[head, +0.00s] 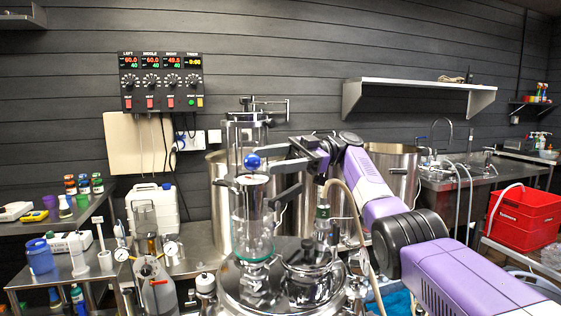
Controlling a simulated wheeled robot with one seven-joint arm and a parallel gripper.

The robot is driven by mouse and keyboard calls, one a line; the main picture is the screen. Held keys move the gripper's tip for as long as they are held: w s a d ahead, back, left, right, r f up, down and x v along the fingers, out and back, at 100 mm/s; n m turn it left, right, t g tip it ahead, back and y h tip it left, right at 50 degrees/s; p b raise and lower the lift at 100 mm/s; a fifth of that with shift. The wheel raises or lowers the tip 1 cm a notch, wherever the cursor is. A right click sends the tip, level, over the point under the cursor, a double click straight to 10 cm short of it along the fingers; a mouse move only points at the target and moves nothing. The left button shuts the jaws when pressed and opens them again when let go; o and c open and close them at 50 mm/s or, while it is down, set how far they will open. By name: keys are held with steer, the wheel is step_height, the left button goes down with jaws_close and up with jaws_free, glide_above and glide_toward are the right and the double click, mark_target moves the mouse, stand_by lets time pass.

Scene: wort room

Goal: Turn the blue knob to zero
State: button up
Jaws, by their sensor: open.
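The blue knob (252,162) is a small round ball on the front of the upright glass and steel column, at about mid-height of the column. My gripper (268,178) comes in from the right, with its dark fingers apart. The upper finger ends close to the right of the blue knob, and the lower finger lies below it, beside the steel cylinder. I cannot tell whether a finger touches the knob. No scale or zero mark can be made out at the knob.
The glass column (238,140) stands on a shiny steel vessel lid (280,285) with fittings and a hose. Large steel pots stand behind. A control panel (161,82) with displays hangs on the wall. A bench with bottles is left; a sink and red crate (524,217) are right.

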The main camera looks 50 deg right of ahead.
steer(key=shift+s+d, duration=0.1)
steer(key=shift+d, duration=0.1)
steer(key=shift+p+v, duration=0.65)
steer(key=shift+v, duration=0.6)
